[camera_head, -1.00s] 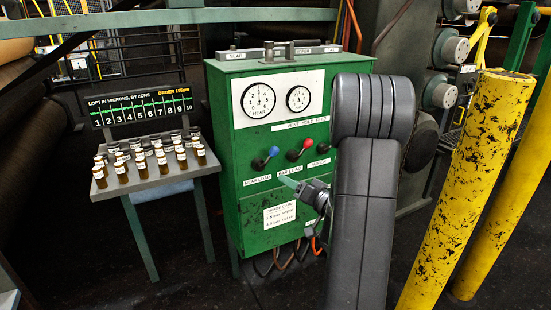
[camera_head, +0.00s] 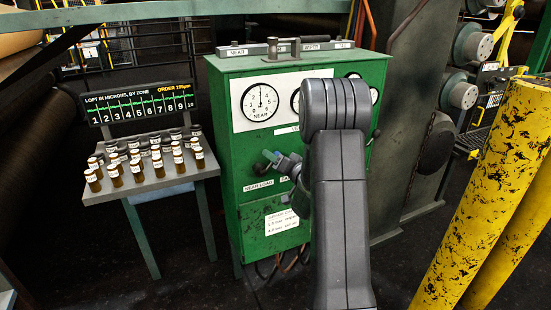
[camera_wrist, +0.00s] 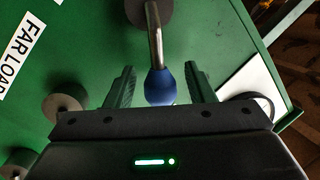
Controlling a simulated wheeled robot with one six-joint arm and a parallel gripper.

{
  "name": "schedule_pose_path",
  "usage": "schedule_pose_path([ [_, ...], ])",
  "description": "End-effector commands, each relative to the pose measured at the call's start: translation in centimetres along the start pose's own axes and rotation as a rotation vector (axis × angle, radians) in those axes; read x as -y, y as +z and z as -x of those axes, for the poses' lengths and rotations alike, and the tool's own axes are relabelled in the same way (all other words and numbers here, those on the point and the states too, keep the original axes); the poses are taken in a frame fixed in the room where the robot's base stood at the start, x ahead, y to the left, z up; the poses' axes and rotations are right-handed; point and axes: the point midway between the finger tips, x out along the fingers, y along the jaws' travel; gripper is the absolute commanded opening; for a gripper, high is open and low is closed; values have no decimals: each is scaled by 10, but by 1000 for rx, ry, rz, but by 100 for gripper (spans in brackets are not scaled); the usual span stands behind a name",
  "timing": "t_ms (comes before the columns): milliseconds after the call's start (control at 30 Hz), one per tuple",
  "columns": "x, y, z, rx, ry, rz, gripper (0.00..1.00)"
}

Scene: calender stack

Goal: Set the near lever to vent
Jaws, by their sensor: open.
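The near lever shows in the wrist view as a metal rod with a blue ball knob (camera_wrist: 162,88), standing out from a round grey pivot on the green cabinet. My gripper (camera_wrist: 160,68) is open, with one finger on each side of the knob. Gaps show on both sides of it. In the head view my gripper (camera_head: 267,157) is at the cabinet front, just above the "NEAR LOAD" label (camera_head: 258,186). There the blue knob is mostly hidden by my gripper. The NEAR gauge (camera_head: 260,102) is above it with its needle pointing about upward.
The green cabinet (camera_head: 238,215) stands ahead, its right part hidden by my arm. A "FAR LOAD" label (camera_wrist: 25,45) shows beside the lever. A stand (camera_head: 205,169) with several small bottles is to the left. Yellow posts (camera_head: 487,200) stand at the right.

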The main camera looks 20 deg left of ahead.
Motion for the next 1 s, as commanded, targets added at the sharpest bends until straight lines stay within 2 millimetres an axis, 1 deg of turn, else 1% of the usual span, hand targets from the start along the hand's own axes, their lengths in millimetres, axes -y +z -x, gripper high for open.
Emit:
schedule_pose_path([
  [167, 0, 0, 0, 0, 0, 0, 49],
  [200, 0, 0, 0, 0, 0, 0, 47],
  [267, 0, 0, 0, 0, 0, 0, 35],
  [300, 0, 0, 0, 0, 0, 0, 27],
  [367, 0, 0, 0, 0, 0, 0, 16],
  [433, 0, 0, 0, 0, 0, 0, 2],
  [467, 0, 0, 0, 0, 0, 0, 0],
  [767, 1, 0, 0, 4, 4, 24, 0],
  [1000, 8, 2, -2, 26, 22, 135, 0],
])
